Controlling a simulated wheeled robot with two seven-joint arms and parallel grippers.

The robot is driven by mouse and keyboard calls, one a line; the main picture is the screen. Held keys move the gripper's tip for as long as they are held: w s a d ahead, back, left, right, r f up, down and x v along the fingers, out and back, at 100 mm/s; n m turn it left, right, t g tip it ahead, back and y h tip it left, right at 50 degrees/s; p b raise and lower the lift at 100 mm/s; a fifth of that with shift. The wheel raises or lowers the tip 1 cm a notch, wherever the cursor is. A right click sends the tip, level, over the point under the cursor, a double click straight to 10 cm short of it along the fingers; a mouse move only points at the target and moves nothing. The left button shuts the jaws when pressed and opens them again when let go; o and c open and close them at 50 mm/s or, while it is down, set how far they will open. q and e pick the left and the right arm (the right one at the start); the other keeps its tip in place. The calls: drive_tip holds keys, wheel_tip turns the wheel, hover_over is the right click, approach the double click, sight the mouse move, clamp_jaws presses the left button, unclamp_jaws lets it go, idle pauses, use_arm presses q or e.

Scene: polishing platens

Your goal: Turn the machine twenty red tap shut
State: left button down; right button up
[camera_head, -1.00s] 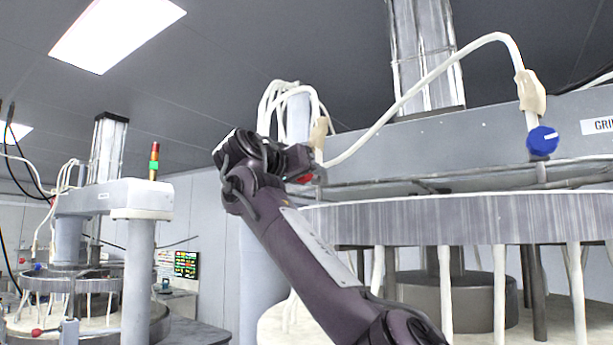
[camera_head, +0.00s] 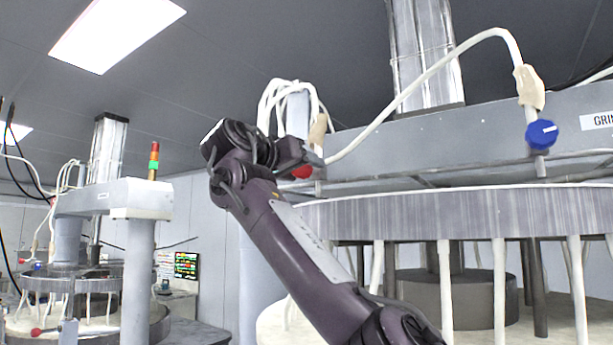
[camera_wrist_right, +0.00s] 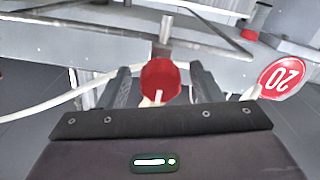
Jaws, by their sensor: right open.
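The red tap (camera_head: 302,172) is on the near end of the large machine's beam, at my right gripper's tip. In the right wrist view the round red tap knob (camera_wrist_right: 160,82) with a pale pointer lies between my right gripper's two dark fingers (camera_wrist_right: 158,88), with gaps at both sides. A round red tag marked 20 (camera_wrist_right: 283,77) hangs to the right of it. My right gripper (camera_head: 312,160) is open at the tap in the head view, its fingers partly hidden. My left gripper is not in view.
A blue tap (camera_head: 541,134) sits further right on the same machine. White hoses (camera_head: 430,82) arch over the beam (camera_head: 400,143). The round platen (camera_head: 450,212) lies below. Another machine with a light tower (camera_head: 154,161) stands at the left.

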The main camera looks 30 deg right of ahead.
drive_tip(key=b+v, duration=0.1)
drive_tip(key=v, duration=0.4)
drive_tip(key=shift+s+a, duration=0.1)
drive_tip(key=shift+a, duration=0.15)
drive_tip(key=shift+d, duration=0.15)
